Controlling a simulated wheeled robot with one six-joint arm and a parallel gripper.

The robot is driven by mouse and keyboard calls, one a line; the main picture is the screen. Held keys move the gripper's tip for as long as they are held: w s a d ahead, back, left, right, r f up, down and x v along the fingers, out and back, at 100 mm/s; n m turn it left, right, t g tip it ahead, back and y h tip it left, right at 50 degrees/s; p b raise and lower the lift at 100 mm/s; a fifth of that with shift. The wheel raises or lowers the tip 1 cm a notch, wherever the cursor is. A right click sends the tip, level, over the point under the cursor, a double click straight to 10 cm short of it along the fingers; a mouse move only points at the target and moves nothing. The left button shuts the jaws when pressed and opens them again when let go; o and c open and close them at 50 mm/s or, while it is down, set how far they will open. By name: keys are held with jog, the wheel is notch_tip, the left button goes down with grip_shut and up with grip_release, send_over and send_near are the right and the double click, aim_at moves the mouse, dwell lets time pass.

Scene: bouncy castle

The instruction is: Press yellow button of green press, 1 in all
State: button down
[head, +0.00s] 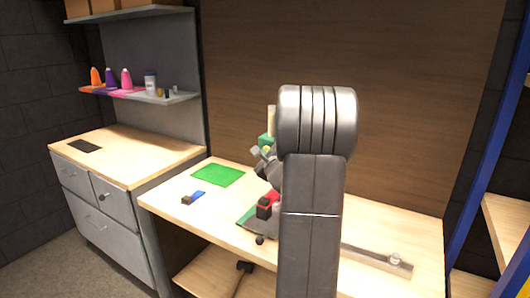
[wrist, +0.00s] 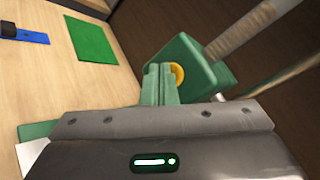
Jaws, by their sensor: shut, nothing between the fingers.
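The green press (wrist: 195,50) stands at the back of the workbench; in the head view its green head (head: 266,142) shows just left of my arm, which hides much of it. Its round yellow button (wrist: 178,74) faces the wrist camera and is partly covered by my fingers. My gripper (wrist: 160,68) is shut and empty, its two fingers side by side. The tips are at the button's left edge in the wrist view; I cannot tell whether they touch it.
A green mat (head: 218,176) and a blue item with a dark end (head: 194,198) lie on the workbench (head: 165,200) to the left. A red and black item (head: 267,206) sits near my arm. A metal bar (head: 377,259) lies front right.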

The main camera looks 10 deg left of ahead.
jog(key=shift+s, duration=0.15)
jog(key=shift+s+a+b, duration=0.3)
jog(key=shift+s+b, duration=0.45)
jog(key=shift+b, duration=0.2)
jog(key=shift+s, duration=0.1)
jog(key=s+b, duration=0.1)
jog(key=s+a+b, duration=0.1)
jog(key=s, duration=0.1)
jog(key=s+b, duration=0.1)
jog(key=b, duration=0.1)
jog(key=shift+s+a, duration=0.3)
jog(key=shift+a, duration=0.1)
jog(key=p, duration=0.1)
jog(key=w+p, duration=0.1)
jog(key=p, duration=0.1)
jog(key=w+p, duration=0.1)
jog(key=shift+d+r+p, duration=0.25)
jog(key=shift+d+p, duration=0.1)
